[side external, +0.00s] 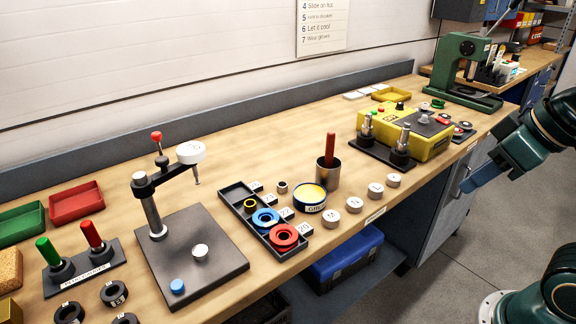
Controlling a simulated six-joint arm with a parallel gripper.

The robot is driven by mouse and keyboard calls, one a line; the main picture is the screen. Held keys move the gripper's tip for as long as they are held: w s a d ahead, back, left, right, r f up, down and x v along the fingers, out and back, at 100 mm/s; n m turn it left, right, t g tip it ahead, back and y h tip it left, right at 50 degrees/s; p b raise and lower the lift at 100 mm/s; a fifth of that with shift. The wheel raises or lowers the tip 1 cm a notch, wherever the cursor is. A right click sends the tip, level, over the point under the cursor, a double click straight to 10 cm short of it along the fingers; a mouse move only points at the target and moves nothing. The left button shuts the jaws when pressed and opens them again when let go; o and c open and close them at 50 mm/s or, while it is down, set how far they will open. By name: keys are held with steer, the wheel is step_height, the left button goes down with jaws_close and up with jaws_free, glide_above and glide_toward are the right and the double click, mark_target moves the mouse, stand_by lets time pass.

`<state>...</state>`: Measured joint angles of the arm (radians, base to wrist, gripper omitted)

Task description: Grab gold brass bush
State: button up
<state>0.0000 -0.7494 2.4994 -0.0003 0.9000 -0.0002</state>
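A blue ring (265,219) and a red ring (284,237) lie in the same tray, nearer the bench front. My gripper (468,187) appears at the right as a blue-grey end on my dark green arm, off the bench's front edge and far to the right of the tray. Its fingers cannot be told apart, and nothing is seen held.
Right of the tray stand a small ring (282,187), a grease tin (311,198), a metal cup (327,175) with a red handle, and several pale discs. A tall stand (154,215) with a side arm rises on the left. A yellow fixture (405,131) stands nearest my gripper.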

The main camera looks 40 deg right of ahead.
steer(key=w+a+r+n+g+y, duration=0.1)
steer(key=w+a+r+n, duration=0.15)
steer(key=w, duration=0.45)
steer(key=w+a+r+n+g+y, duration=0.1)
steer(key=w+a+r+n, duration=0.15)
steer(key=w, duration=0.45)
steer(key=w+a+r+n+y, duration=0.1)
steer(key=w+a+n, duration=0.25)
steer(key=w, duration=0.45)
steer(key=w+a+f+n+g, duration=0.1)
steer(key=w+a+f+n, duration=0.1)
steer(key=w+f+n, duration=0.2)
steer(key=w+a+f+n+g+y, duration=0.1)
steer(key=w+a+f+n+g, duration=0.1)
steer(key=w+f+n, duration=0.3)
steer(key=w+f, duration=0.4)
steer(key=w, duration=0.3)
steer(key=shift+w+f+g, duration=0.3)
steer(key=shift+w+f, duration=0.05)
steer(key=shift+n+y, duration=0.25)
steer(key=shift+y, duration=0.05)
glide_toward(250, 206)
steer(key=shift+w+a+f, duration=0.15)
steer(key=shift+w+f, duration=0.1)
steer(key=shift+f, duration=0.6)
steer(key=shift+w+a+f, duration=0.1)
steer(key=shift+w+f, duration=0.1)
steer(key=shift+f, duration=0.6)
steer(key=shift+f, duration=0.1)
